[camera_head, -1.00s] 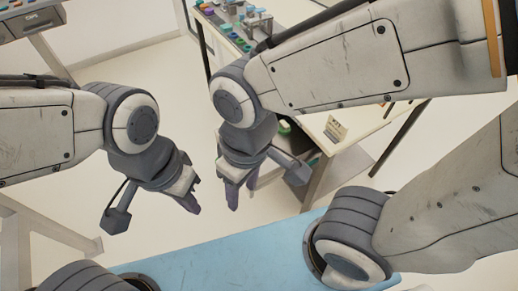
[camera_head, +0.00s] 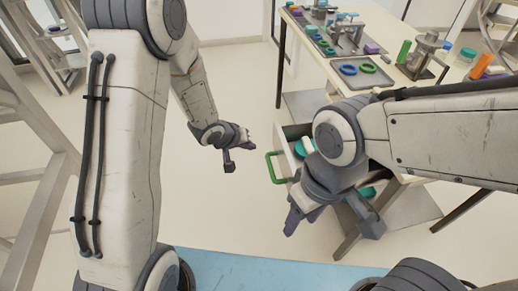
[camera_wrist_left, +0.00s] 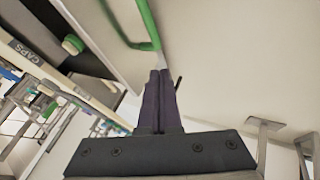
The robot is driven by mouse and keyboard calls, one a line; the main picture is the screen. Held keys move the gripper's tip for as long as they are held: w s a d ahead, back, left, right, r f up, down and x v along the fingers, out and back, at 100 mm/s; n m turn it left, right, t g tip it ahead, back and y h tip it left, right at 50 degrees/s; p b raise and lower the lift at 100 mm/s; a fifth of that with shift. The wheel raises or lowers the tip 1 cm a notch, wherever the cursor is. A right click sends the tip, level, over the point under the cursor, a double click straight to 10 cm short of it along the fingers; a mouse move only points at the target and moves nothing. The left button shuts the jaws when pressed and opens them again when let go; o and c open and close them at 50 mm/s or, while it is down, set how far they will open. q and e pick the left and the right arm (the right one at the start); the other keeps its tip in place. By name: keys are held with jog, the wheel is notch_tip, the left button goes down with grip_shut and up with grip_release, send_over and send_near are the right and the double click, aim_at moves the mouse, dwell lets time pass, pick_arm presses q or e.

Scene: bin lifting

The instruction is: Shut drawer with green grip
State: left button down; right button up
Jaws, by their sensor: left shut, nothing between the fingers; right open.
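The drawer (camera_head: 284,150) under the work table stands pulled out in the head view, with teal and cream items in it. Its green grip (camera_head: 273,168) faces left. My left gripper (camera_head: 249,143) is shut and empty, just left of the drawer and its grip. In the left wrist view, the green grip (camera_wrist_left: 146,22) is at the top, close to the tips of the shut left fingers (camera_wrist_left: 159,73); I cannot tell whether they touch. My right gripper (camera_head: 303,216) is open and empty, in front of the drawer, and my right arm hides part of the drawer.
The work table (camera_head: 318,66) carries trays of coloured rings (camera_head: 366,70) and metal fixtures (camera_head: 348,36). A lower shelf (camera_head: 412,210) and table legs stand at the right. A pale frame (camera_head: 40,190) stands at the left. Open floor lies left of the drawer.

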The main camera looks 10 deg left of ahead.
aim_at(268, 156)
pick_arm(q)
jog(key=w+d+f, duration=0.1)
jog(key=f, duration=0.1)
jog(key=w+d+f, duration=0.2)
jog(key=w+d+f+b, duration=0.1)
jog(key=w+d+f, duration=0.1)
jog(key=shift+d+f, duration=0.25)
jog(key=shift+f, duration=0.15)
jog(key=shift+w+d, duration=0.25)
jog(key=shift+d, duration=0.35)
